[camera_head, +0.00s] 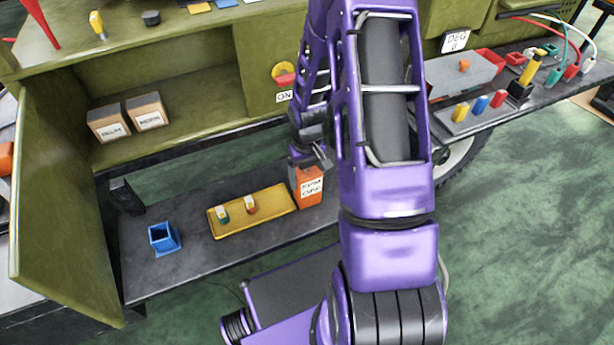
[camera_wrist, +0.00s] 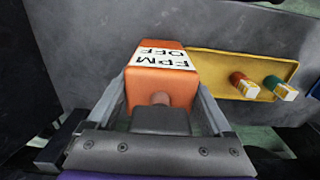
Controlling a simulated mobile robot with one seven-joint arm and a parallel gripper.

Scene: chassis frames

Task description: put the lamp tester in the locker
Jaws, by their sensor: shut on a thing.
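An orange box (camera_head: 311,188) with a white label is between the fingers of my gripper (camera_head: 308,160), just right of a yellow tray. I cannot confirm from its label that it is the lamp tester. In the wrist view the orange box (camera_wrist: 160,82) fills the space between the two fingers of my gripper (camera_wrist: 165,105), which is shut on it. I cannot tell whether its base touches the dark lower shelf. The green locker (camera_head: 190,75) is at the upper left, its door (camera_head: 60,200) swung open. Two labelled cartons (camera_head: 128,117) stand inside it.
The yellow tray (camera_head: 225,231) holds two small capped pieces. A blue open cup (camera_head: 164,239) stands left of it on the dark shelf (camera_head: 200,262). The locker floor is bare right of the cartons. A red and yellow knob (camera_head: 284,75) is right of the opening.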

